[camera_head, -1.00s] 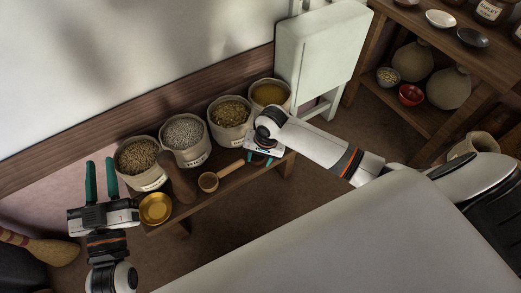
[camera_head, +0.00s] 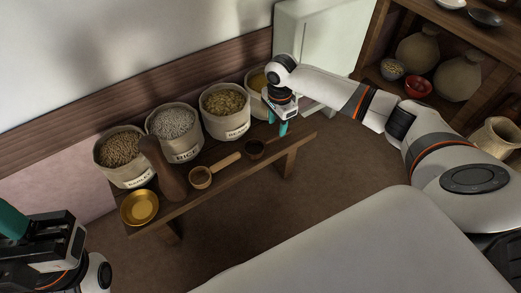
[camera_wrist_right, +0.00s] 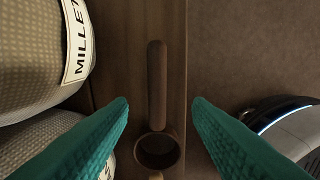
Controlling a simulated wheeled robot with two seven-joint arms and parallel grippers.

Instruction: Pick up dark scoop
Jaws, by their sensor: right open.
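The dark scoop (camera_head: 255,149) lies on the low wooden bench (camera_head: 243,169). In the head view its cup shows and its handle is mostly hidden by my right gripper (camera_head: 279,128). In the right wrist view the scoop (camera_wrist_right: 157,88) shows whole, its handle running up the picture from the round cup. The open teal fingers of my right gripper (camera_wrist_right: 160,104) stand on either side of the scoop's line, empty and apart from it. My left gripper (camera_head: 18,222) is at the lower left edge, partly cut off, away from the scoop.
A lighter wooden scoop (camera_head: 201,178) lies beside the dark one. A brass bowl (camera_head: 139,207) and a brown upright object (camera_head: 165,172) are at the bench's left. Labelled sacks of barley (camera_head: 120,150), rice (camera_head: 173,124) and beans (camera_head: 226,101) line the back, with a millet sack (camera_wrist_right: 45,50).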

